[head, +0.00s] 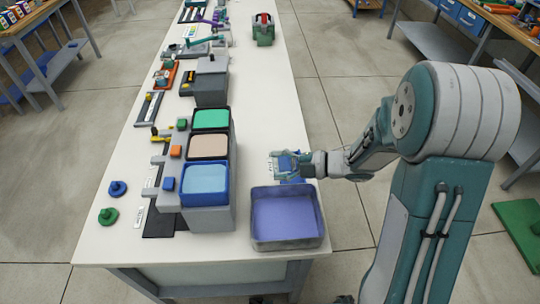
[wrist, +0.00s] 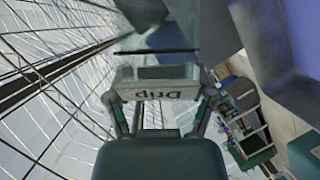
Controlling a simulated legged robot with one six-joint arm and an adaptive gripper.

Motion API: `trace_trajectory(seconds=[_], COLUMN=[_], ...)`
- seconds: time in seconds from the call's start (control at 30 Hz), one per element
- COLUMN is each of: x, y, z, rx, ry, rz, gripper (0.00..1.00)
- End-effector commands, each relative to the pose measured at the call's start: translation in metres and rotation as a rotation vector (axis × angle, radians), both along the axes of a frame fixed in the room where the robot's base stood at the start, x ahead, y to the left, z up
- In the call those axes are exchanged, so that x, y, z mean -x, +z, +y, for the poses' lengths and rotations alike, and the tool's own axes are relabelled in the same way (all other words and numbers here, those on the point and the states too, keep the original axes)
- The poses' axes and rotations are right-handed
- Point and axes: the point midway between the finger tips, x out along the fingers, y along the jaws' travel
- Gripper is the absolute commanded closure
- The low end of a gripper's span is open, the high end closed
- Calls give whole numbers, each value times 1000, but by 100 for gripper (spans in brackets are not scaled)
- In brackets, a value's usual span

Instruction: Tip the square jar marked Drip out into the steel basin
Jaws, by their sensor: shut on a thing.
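The square jar marked Drip (wrist: 157,84) is between my gripper's fingers in the wrist view, with its label upside down in that picture. In the head view the jar (head: 287,163) looks bluish and is partly hidden by my gripper (head: 293,166). My gripper is shut on it near the table's right edge. The steel basin (head: 256,218), with a blue-violet inside, stands on the near right part of the table. The jar is just beyond the basin's far rim in the head view. I cannot tell the jar's exact tilt or its contents.
A grey unit (head: 216,220) with green, beige and blue square tops stands left of the basin. A green knob (head: 107,216) and a blue knob (head: 118,188) lie at the left edge. The table between is clear.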

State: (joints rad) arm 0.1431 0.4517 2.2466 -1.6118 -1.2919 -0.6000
Motion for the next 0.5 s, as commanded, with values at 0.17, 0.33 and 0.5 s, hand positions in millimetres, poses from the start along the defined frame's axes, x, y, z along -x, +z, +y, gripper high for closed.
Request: trace_trajectory(seconds=[0.17, 0.33, 0.5], x=[0, 0, 0], y=[-10, -27, -44], z=[-1, 0, 0], rx=[-1, 0, -1], ry=[4, 4, 2], rz=[-2, -2, -2], gripper=[91, 91, 91])
